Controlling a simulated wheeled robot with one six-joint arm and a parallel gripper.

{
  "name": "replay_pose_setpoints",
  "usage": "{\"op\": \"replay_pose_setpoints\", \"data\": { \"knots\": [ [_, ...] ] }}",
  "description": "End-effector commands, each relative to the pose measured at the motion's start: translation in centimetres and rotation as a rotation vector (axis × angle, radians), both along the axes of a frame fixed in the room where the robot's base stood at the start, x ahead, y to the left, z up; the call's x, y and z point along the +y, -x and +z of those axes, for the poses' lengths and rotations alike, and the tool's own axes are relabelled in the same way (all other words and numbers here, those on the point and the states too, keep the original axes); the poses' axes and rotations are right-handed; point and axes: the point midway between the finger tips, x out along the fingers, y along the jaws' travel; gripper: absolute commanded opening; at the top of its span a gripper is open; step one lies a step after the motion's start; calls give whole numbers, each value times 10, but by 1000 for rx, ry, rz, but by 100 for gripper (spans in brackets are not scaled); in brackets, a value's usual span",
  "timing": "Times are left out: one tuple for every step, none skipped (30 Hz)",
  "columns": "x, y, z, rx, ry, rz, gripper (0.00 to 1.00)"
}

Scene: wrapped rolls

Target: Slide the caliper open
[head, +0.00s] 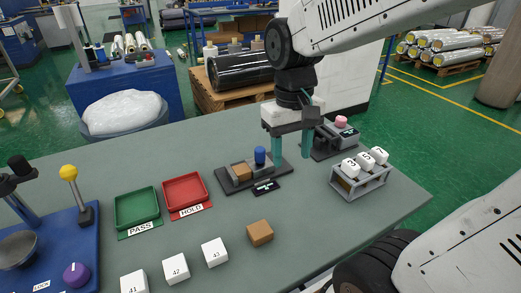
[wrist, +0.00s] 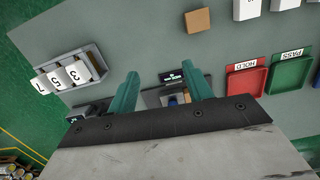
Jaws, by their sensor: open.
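The caliper (head: 222,182) is a dark flat fixture on the grey-green table, with an upright blue knob (head: 260,155) and a small black display (head: 265,187) in front. A brown block (head: 241,172) sits on it, left of the knob. My gripper (head: 290,160) has two teal fingers, spread apart and empty, pointing down right of the blue knob in the head view. In the wrist view my gripper (wrist: 160,69) shows the display (wrist: 172,77) between its fingers. The blue knob is partly hidden there by the gripper body. I cannot tell whether a finger touches the caliper.
A red HOLD tray (head: 185,192) and green PASS tray (head: 137,209) lie to the left. A rack of numbered white blocks (head: 361,184) and a grey device with a pink top (head: 343,135) stand at the right. A loose brown cube (head: 260,233) and white numbered blocks are in front.

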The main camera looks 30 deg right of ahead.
Motion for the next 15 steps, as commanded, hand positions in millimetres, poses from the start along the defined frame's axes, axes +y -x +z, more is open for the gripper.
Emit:
{"op": "replay_pose_setpoints", "data": {
  "knots": [
    [-1,-16,-6,14,0,-10,50],
    [-2,-25,-9,19,0,-16,50],
    [-3,-37,-14,24,1,-24,50],
    [-4,-47,-17,26,0,-30,50],
    [-5,-56,-21,29,1,-37,50],
    [-6,-69,-26,30,2,-47,50],
    [-7,-78,-30,28,2,-54,50],
    [-8,-87,-34,28,3,-61,50],
    [-9,-99,-38,24,3,-69,50],
    [-9,-107,-42,20,4,-76,50],
    [-10,-116,-44,16,5,-83,50],
    [-11,-126,-47,7,5,-92,50],
    [-11,-133,-49,-1,5,-97,50],
    [-12,-140,-50,-10,6,-103,50],
    [-12,-149,-50,-27,7,-111,50]
  ]
}}
